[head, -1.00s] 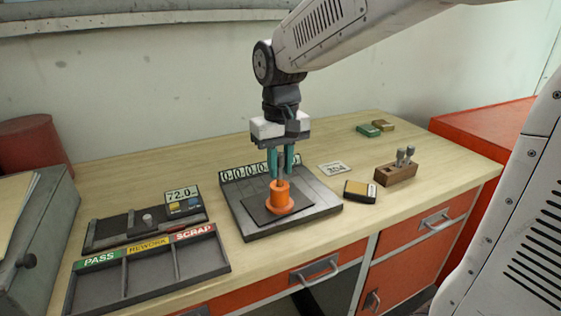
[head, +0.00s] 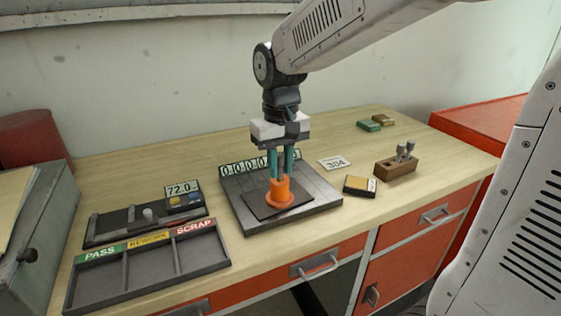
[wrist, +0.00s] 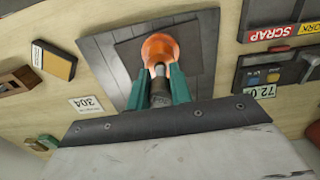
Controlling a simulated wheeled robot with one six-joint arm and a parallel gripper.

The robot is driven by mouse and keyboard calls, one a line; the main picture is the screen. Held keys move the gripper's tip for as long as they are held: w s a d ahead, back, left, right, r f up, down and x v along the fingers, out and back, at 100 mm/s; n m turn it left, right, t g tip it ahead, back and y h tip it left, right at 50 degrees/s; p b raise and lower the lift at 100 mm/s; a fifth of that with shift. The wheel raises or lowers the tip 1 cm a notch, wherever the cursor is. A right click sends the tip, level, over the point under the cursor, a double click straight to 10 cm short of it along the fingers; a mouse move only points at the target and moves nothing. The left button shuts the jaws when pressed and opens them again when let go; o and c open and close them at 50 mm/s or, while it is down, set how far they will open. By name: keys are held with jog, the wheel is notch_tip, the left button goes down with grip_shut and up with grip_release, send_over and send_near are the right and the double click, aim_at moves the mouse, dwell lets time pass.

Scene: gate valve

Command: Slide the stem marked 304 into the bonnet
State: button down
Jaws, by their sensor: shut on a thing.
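The orange bonnet (head: 280,194) stands upright on a dark pad on the grey plate. My gripper (head: 282,172) points down right above it, its teal fingers shut on a grey metal stem (wrist: 160,73). In the wrist view the bonnet (wrist: 160,48) lies just beyond the fingertips (wrist: 160,88), and the stem's lower end is at the bonnet's mouth. How deep it sits is hidden. No mark on the held stem is readable. A card reading 304 (head: 334,163) lies on the bench right of the plate.
A wooden block (head: 396,168) with grey stems stands at the right, near a black-and-yellow box (head: 360,186). A PASS/REWORK/SCRAP tray (head: 150,268) and a gauge reading 72.0 (head: 184,198) are at the left. The grey plate (head: 236,212) has number tiles along its back.

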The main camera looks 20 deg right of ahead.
jog(key=shift+f, duration=0.7)
dwell(0.7)
jog(key=c, duration=1.2)
grip_release()
jog(key=shift+o, duration=0.2)
notch_tip(320, 180, up, 8)
jog(key=shift+f, duration=0.1)
jog(key=s+d+f, duration=0.1)
jog(key=s+f, duration=0.1)
jog(key=s, duration=0.8)
jog(key=s+d+f+t, duration=0.1)
jog(key=s+d+f, duration=0.1)
jog(key=s, duration=0.9)
jog(key=shift+s+f, duration=0.3)
jog(key=shift+f, duration=0.2)
